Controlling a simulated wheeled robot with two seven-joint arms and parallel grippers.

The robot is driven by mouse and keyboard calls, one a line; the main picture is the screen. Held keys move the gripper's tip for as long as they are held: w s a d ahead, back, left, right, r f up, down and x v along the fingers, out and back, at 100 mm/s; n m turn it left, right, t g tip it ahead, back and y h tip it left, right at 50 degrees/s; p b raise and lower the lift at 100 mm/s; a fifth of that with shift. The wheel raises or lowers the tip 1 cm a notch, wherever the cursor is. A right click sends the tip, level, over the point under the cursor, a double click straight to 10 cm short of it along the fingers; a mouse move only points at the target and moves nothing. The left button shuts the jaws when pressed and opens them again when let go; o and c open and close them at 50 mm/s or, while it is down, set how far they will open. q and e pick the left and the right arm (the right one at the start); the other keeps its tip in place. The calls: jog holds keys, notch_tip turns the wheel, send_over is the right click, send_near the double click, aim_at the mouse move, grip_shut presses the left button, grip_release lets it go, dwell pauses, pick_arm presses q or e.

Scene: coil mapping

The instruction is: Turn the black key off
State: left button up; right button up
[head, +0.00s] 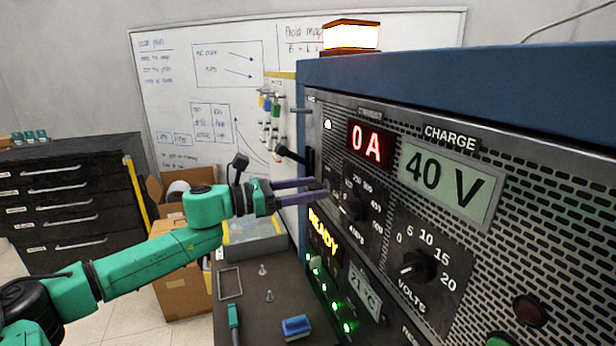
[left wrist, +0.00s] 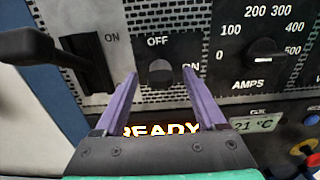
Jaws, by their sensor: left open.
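The black key (left wrist: 160,73) is a dark round knob on the grey panel, with OFF printed above it and ON to its right. Its exact turn is hard to read. My left gripper (head: 318,189) is at the panel's left part in the head view, pointing at it. In the left wrist view the purple fingers (left wrist: 159,88) are open, one on each side of the key; I cannot tell whether they touch it. In the head view the key cannot be made out clearly near the fingertips. My right gripper is not in view.
A black lever (left wrist: 75,62) marked ON sticks out left of the key; it also shows in the head view (head: 290,153). The AMPS knob (left wrist: 263,52) is to the right. The displays read 0 A (head: 367,145), 40 V (head: 447,185) and READY (head: 325,235). A lamp (head: 350,37) glows on top.

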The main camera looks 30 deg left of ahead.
pick_arm(q)
jog(key=shift+s, duration=0.1)
grip_shut()
jog(key=shift+n, duration=0.4)
jog(key=n, duration=0.3)
jog(key=shift+b, duration=0.35)
jog(key=n, duration=0.5)
jog(key=n+p, duration=0.1)
jog(key=n, duration=0.3)
jog(key=shift+a+r+n, duration=0.1)
jog(key=shift+n, duration=0.2)
jog(key=shift+n+p, duration=0.75)
jog(key=shift+n, duration=1.55)
